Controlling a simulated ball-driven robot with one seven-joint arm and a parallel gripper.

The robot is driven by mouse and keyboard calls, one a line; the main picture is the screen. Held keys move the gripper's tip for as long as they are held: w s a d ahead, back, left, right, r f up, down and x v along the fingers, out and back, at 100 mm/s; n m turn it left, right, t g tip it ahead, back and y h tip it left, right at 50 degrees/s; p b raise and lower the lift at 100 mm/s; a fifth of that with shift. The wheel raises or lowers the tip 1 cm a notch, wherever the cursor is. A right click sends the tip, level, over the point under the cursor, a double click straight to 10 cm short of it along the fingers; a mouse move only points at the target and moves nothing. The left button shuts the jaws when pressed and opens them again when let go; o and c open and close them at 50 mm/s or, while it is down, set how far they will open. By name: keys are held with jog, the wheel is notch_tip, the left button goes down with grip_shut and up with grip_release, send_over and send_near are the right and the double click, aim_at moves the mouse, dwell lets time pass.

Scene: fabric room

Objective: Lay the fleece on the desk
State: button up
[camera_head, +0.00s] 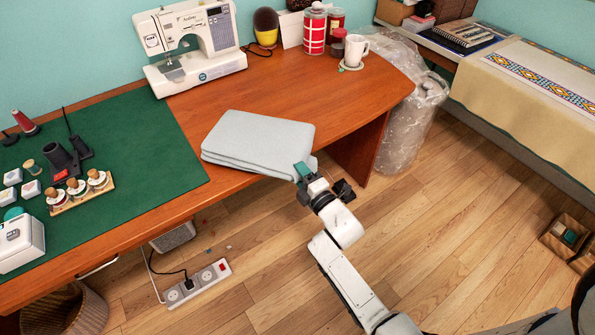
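The fleece (258,138) is a folded, pale grey-blue stack of layers at the front edge of the brown wooden desk (290,85). Most of it appears over the desk top, with its front right corner at or past the edge. I cannot tell whether its underside rests fully on the wood. My gripper (318,182) is at that front right corner, just off the desk's front edge, with a teal part touching or very close to the fleece. The view is too small to show whether the fingers are closed on the cloth.
A green mat (120,150) with spools and small boxes covers the desk's left part. A sewing machine (192,48) stands behind the fleece. A red canister (314,30) and white mug (354,50) stand at the back right.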

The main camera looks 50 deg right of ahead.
jog(key=o, duration=1.2)
jog(key=shift+o, duration=0.2)
